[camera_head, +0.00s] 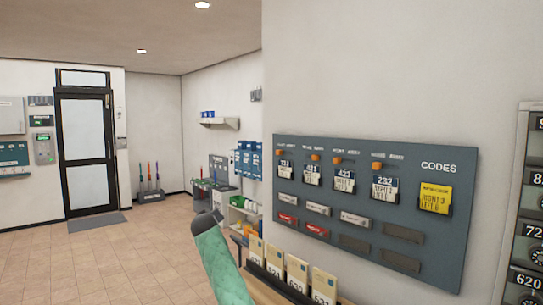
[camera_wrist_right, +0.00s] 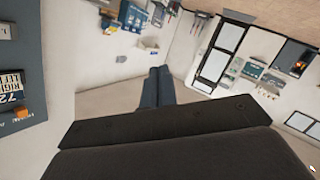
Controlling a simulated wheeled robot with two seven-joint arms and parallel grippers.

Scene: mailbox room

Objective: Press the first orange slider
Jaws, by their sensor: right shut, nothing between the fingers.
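The blue-grey panel (camera_head: 374,254) is on the wall at the right in the head view. A row of orange sliders runs along its upper part; the first orange slider (camera_head: 281,153) is the leftmost, above a numbered card (camera_head: 284,170). My right gripper (camera_wrist_right: 159,72) shows in the right wrist view, shut and empty, with its fingers pointing into the room. There, the panel (camera_wrist_right: 22,75) is upside down at the left, apart from the fingers, with one orange slider (camera_wrist_right: 23,113); I cannot tell which one. My left gripper is not in view.
A yellow card (camera_head: 435,198) is under "CODES" on the panel. Below are grey and red labelled plates and a ledge with several beige cards (camera_head: 297,273). A board with numbers (camera_head: 527,215) is at the far right. The tiled floor (camera_head: 120,260) at left is clear.

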